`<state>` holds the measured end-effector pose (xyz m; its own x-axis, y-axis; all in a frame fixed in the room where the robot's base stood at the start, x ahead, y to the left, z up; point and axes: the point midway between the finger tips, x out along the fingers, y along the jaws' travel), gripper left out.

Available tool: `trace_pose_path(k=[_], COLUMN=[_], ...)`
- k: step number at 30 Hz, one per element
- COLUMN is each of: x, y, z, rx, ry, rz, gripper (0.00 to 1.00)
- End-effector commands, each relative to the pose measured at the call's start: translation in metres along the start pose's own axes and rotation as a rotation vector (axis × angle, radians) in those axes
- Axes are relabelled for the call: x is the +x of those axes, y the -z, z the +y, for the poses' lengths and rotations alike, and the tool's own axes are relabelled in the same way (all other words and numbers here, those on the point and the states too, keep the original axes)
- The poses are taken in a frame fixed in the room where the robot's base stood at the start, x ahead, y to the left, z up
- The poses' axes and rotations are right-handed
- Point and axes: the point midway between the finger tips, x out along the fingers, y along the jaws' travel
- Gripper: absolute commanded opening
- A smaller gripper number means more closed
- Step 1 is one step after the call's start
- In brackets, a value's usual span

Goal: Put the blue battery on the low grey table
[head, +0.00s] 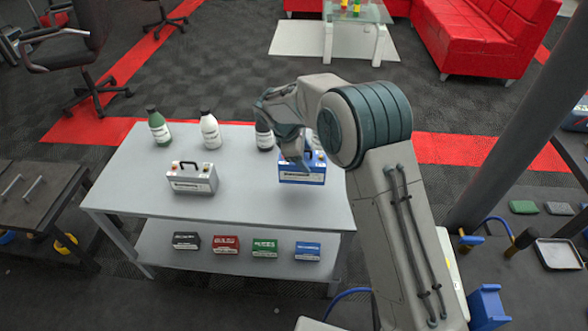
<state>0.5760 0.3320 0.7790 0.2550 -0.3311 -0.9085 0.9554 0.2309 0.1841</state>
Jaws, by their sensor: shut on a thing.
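The blue battery (300,177) is a blue box with a pale top, at the right part of the grey table (255,205). My gripper (308,154) reaches down onto its top from behind my arm and is shut on it. The arm hides part of the battery's top and the fingertips. The battery looks upright. A soft shadow lies below it on the tabletop, but I cannot tell for certain whether its base touches the surface.
A grey battery (192,178) stands left on the tabletop. A green bottle (159,130), white bottle (210,132) and dark bottle (264,136) stand along the back edge. Small boxes (226,244) sit on the lower shelf. The tabletop's front middle is clear.

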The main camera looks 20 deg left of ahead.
Motion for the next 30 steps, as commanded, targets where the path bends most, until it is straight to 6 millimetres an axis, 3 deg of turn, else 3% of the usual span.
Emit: trace_pose_path(k=[6, 11, 18, 28, 29, 30], x=[0.002, 0.01, 0.038, 0.041, 0.042, 0.041], y=[0.021, 0.026, 0.037, 0.038, 0.039, 0.038], z=[-0.016, -0.019, -0.025, -0.025, -0.026, -0.026], rx=[0.001, 0.002, 0.002, 0.002, 0.001, 0.001], ry=[-0.002, 0.0, -0.001, -0.002, 0.0, 0.0], rz=[0.001, -0.001, 0.0, 0.001, 0.001, 0.001], gripper=[0.0, 0.0, 0.0, 0.0, 0.66, 0.77])
